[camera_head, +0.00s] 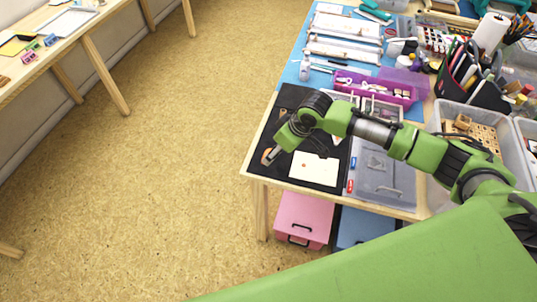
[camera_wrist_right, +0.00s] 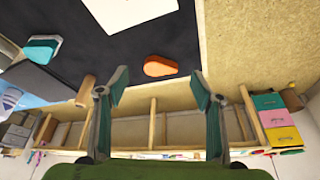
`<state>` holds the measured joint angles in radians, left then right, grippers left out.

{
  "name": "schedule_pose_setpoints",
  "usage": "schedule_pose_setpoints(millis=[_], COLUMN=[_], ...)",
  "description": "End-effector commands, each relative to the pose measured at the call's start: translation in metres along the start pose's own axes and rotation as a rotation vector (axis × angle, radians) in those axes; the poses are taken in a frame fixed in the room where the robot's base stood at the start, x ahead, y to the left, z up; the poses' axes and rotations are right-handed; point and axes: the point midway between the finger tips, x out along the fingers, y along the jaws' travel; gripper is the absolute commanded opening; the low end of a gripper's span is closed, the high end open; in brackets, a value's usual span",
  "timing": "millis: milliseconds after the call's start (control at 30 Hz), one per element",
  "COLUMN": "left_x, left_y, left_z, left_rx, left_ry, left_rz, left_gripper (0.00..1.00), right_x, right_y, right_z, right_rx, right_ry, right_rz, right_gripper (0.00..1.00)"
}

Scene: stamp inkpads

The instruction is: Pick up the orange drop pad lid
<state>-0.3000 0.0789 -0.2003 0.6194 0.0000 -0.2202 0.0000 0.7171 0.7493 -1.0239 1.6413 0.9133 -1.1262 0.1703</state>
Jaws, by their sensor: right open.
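The orange drop pad lid (camera_wrist_right: 160,66) lies on the black mat in the right wrist view, near the mat's edge. It shows as a rounded drop shape, apart from my fingers. In the head view it is a small orange-brown spot (camera_head: 266,156) at the mat's front left corner, partly hidden by my gripper. My right gripper (camera_wrist_right: 160,88) is open and empty, with one finger to each side of the lid in the wrist view. In the head view my right gripper (camera_head: 273,155) is over that corner. My left gripper is in neither view.
The black mat (camera_head: 328,147) also bears a cream sheet (camera_head: 314,169). A grey lidded box (camera_head: 380,172) stands to its right, and a purple tray (camera_head: 398,97) is behind. A wooden piece (camera_wrist_right: 86,92) lies near the left finger in the wrist view. Open floor lies left of the table.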

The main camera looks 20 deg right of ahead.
Motion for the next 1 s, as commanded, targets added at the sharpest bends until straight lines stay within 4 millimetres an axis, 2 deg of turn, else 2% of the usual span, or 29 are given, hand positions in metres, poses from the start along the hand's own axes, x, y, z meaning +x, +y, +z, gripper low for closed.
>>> schedule_pose_setpoints(millis=[267, 400, 700, 833, 1000], left_x=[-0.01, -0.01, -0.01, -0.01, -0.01], left_y=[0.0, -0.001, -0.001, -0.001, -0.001], left_z=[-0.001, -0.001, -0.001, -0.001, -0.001], left_rx=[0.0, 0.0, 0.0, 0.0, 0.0], left_ry=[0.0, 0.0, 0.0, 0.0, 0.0], left_rz=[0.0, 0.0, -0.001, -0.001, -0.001], left_gripper=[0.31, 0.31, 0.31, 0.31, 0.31], right_x=[0.03, 0.045, 0.05, 0.05, 0.05], right_y=[-0.003, -0.003, -0.002, -0.002, -0.002], right_z=[-0.012, -0.011, -0.01, -0.01, -0.01], right_rx=[0.0, 0.001, -0.001, -0.001, -0.001], right_ry=[0.0, 0.0, 0.001, 0.001, 0.001], right_rz=[-0.002, -0.001, 0.0, 0.0, 0.0], right_gripper=[0.6, 0.6, 0.6, 0.36, 0.32])
